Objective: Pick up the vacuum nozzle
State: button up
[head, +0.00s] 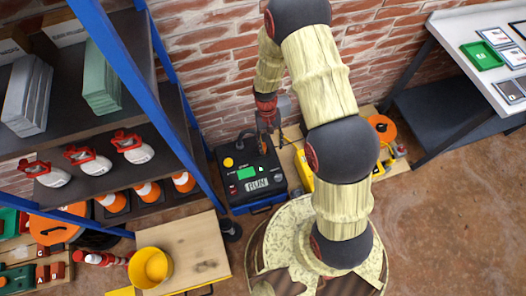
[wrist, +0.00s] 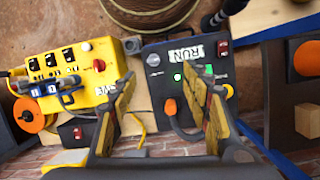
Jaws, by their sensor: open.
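A black box with a RUN label (head: 256,186) stands on the floor beside the shelf. It also shows in the wrist view (wrist: 160,45), with a lit green display and a red switch. A small orange part with a grey hose (wrist: 170,106) is at the box's edge, between my finger lines in the wrist view. It may be the vacuum nozzle, but I cannot tell for sure. My gripper (wrist: 157,80) is open, with nothing seen between its yellow-and-black fingers. In the head view my gripper (head: 268,135) is above the back of the box, partly hidden by my arm.
A yellow control box (wrist: 75,65) with switches and cables stands close beside the black box. A blue-framed shelf (head: 108,55) with boxes and cones is at left. A yellow bucket (head: 150,267) sits on a wooden top. A brick wall (head: 215,60) is close behind. Floor at right is clear.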

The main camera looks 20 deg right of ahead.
notch_tip(320, 180, down, 14)
jog(key=w+f+m, duration=0.1)
jog(key=w, duration=0.1)
jog(key=w+t, duration=0.1)
jog(key=w, duration=0.2)
jog(key=w+f+m+t, duration=0.1)
jog(key=w, duration=0.2)
jog(key=w+f+m+t, duration=0.1)
jog(key=w, duration=0.2)
jog(key=shift+w+a+b, duration=0.1)
jog(key=shift+w+b, duration=0.1)
jog(key=shift+b, duration=0.1)
jog(key=shift+w+f+m, duration=0.1)
jog(key=shift+f+m, duration=0.1)
jog(key=shift+m, duration=0.1)
jog(key=f+b, duration=0.1)
jog(key=f, duration=0.1)
jog(key=f+b, duration=0.1)
jog(key=f, duration=0.2)
jog(key=f+b, duration=0.1)
jog(key=f, duration=0.1)
jog(key=shift+w+d+f, duration=0.25)
jog(key=shift+d, duration=0.1)
jog(key=shift+r, duration=0.1)
jog(key=c, duration=0.3)
grip_shut()
